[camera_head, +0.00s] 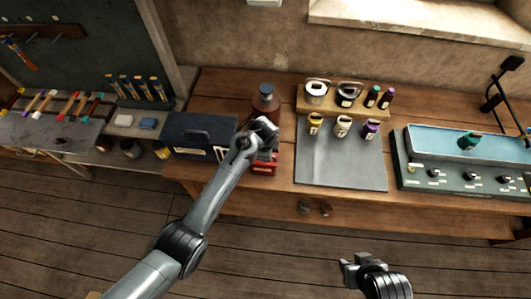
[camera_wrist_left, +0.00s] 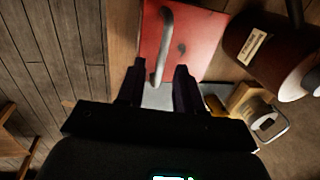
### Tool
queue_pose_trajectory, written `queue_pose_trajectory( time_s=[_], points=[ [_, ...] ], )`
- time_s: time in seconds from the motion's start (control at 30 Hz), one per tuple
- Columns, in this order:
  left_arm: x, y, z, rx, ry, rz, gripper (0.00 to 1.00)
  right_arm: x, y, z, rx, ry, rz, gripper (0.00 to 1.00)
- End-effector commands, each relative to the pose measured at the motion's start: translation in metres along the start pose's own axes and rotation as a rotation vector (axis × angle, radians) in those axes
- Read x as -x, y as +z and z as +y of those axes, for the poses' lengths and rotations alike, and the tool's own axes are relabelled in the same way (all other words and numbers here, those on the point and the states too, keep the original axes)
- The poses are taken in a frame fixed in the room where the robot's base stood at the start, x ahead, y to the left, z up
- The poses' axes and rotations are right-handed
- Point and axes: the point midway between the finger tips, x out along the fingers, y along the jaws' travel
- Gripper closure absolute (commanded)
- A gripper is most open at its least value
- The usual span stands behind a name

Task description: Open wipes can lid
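A red box-like container (camera_head: 265,168), likely the wipes can, is at the bench's front edge, partly hidden by my left gripper (camera_head: 267,140). In the left wrist view its flat red top (camera_wrist_left: 195,45) carries a curved grey metal handle (camera_wrist_left: 165,40). My left gripper (camera_wrist_left: 158,88) is open, with its fingers apart and the handle's near end in the gap between them; I cannot tell whether they touch it. The lid looks flat and closed. My right gripper (camera_head: 355,268) hangs in front of the bench, away from the container; its finger gap is unclear.
A dark red-brown canister (camera_head: 265,100) stands just behind; it also shows in the left wrist view (camera_wrist_left: 255,45). A dark blue toolbox (camera_head: 195,135) is close on the left.

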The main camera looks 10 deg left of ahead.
Motion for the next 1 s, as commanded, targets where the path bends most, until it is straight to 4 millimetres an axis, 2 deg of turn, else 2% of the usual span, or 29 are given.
queue_pose_trajectory(
  time_s=[0.37,0.47,0.6,0.63,1.0],
  points=[
    [-0.0051,0.0004,0.0001,0.0,0.0,-0.001,0.64,-0.0002,-0.0003,-0.002,-0.008,-0.007,0.001,0.57],
    [-0.0051,0.0003,0.0002,0.0,0.0,-0.001,0.76,-0.0002,-0.0005,-0.0025,-0.01,-0.008,0.001,0.57],
    [-0.0051,0.0003,0.0003,0.0,0.0,-0.001,0.98,-0.0002,-0.0005,-0.0029,-0.011,-0.009,0.001,0.57],
    [-0.0051,0.0003,0.0003,0.0,0.001,-0.001,1.0,-0.0002,-0.0005,-0.0028,-0.011,-0.009,0.001,0.57],
    [-0.0051,0.0001,0.0005,0.0,0.001,-0.001,1.0,-0.0002,-0.0004,-0.0024,-0.009,-0.008,0.001,0.57]
  ],
)
